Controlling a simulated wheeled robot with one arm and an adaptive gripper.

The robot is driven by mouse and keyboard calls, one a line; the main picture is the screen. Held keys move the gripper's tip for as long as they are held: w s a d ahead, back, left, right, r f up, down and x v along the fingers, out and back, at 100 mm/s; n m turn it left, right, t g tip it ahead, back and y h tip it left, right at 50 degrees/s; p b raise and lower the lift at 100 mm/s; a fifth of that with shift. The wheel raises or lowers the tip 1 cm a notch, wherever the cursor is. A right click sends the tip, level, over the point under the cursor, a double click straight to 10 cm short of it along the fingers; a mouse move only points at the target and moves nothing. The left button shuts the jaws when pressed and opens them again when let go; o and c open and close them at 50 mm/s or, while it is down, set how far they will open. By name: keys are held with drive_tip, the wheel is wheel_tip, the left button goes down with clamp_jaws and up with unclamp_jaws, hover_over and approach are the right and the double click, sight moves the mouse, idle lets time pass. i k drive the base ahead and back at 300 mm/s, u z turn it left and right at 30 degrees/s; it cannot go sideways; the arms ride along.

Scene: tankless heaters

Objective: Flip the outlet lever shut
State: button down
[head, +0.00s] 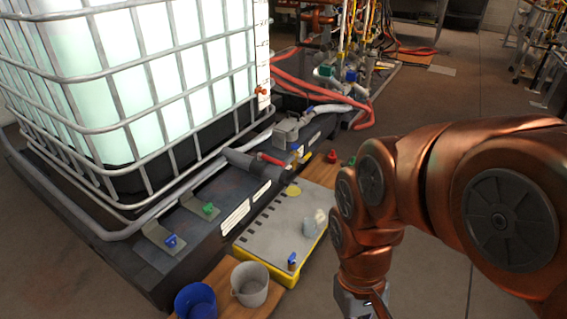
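A red lever (271,159) lies on a grey cylindrical outlet fitting (247,164), low at the front of the caged tank (150,95). I take this to be the outlet lever, and at this size I cannot tell whether its valve is open or shut. My gripper (365,304) hangs at the bottom edge of the view, right of and nearer than the lever, well apart from it. Its fingers are cut off by the frame edge, so its opening is hidden. Nothing shows held in it.
A blue tap piece (170,240) and a green one (208,208) sit on brackets on the dark base. A yellow-edged platform (256,254) carries a jug and a blue item. Blue (195,301) and grey (250,285) buckets stand in front.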

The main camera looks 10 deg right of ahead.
sight(273, 160)
drive_tip(key=k, duration=0.65)
drive_tip(key=z, duration=0.4)
drive_tip(key=i, duration=1.05)
drive_tip(key=u, duration=0.8)
drive_tip(key=i, duration=0.35)
drive_tip(key=u, duration=0.45)
